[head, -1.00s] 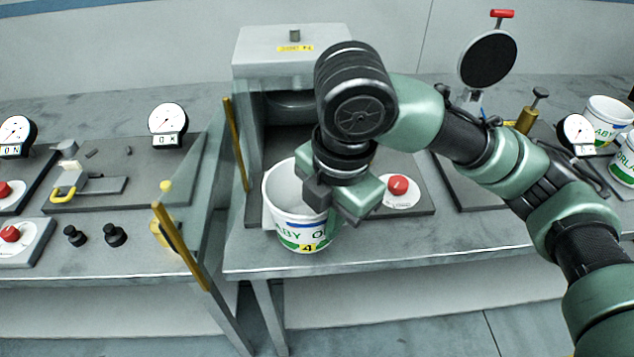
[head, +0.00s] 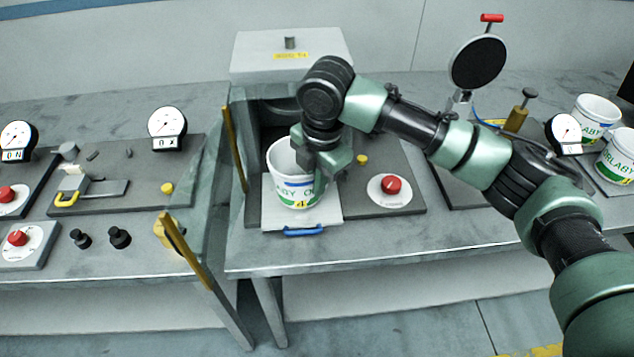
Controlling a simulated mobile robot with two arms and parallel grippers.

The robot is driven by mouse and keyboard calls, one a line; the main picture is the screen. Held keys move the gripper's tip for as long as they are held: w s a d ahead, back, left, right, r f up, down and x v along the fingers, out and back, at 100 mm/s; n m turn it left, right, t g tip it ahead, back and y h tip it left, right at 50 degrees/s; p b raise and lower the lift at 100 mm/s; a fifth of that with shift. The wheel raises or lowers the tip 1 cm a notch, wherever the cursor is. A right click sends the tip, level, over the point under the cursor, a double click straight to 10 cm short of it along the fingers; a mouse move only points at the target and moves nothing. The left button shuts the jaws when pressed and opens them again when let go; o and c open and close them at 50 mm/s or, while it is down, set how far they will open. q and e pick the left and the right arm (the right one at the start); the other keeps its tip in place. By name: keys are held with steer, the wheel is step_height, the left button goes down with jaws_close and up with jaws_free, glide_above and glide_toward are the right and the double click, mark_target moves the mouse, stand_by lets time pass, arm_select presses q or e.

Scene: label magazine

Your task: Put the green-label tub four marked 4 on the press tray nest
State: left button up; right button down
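The white tub with green lettering and a yellow label marked 4 (head: 296,194) is upright at the press, over the light press tray (head: 330,208) with a blue handle (head: 303,231). Whether its base rests fully in the nest cannot be seen, since the tub covers it. My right gripper (head: 318,168) is at the tub's right rim, with its fingers partly hidden by its own body. It appears closed on the tub wall. My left gripper is not in view.
The press housing (head: 290,52) stands behind the tub. A red button (head: 391,185) is to the right, and yellow posts (head: 236,150) stand to the left. Other white tubs (head: 594,118) are at the far right. A round black disc (head: 477,63) stands at the back right.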

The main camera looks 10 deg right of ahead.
steer(key=shift+w+f+p, duration=0.2)
steer(key=shift+f+p, duration=0.15)
steer(key=shift+f, duration=0.5)
steer(key=shift+f, duration=0.1)
steer(key=c, duration=1.6)
jaws_free()
steer(key=shift+c, duration=0.2)
step_height(320, 180, up, 12)
steer(key=s+b, duration=0.1)
steer(key=b, duration=0.1)
steer(key=shift+d, duration=0.3)
steer(key=shift+s, duration=0.1)
